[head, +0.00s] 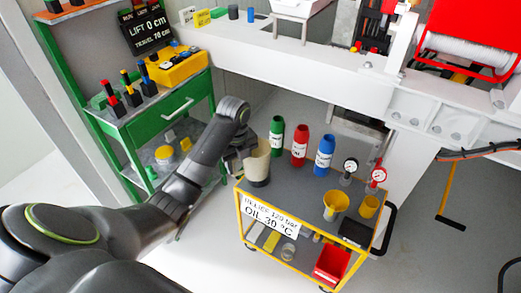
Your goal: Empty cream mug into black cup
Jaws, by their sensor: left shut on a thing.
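My left gripper (246,143) is at the end of the dark arm reaching in from the left. I cannot pick out the black cup with certainty. A small dark cylinder (233,12) stands on the white beam at the back. My right gripper is not in view.
A yellow-framed cart (300,185) carries green (277,136), red (300,146) and blue (325,155) bottles, two gauges, yellow funnel (335,205), yellow cup (369,206) and black box (355,232). A green tool bench (170,118) stands left. The cart top's front left is clear.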

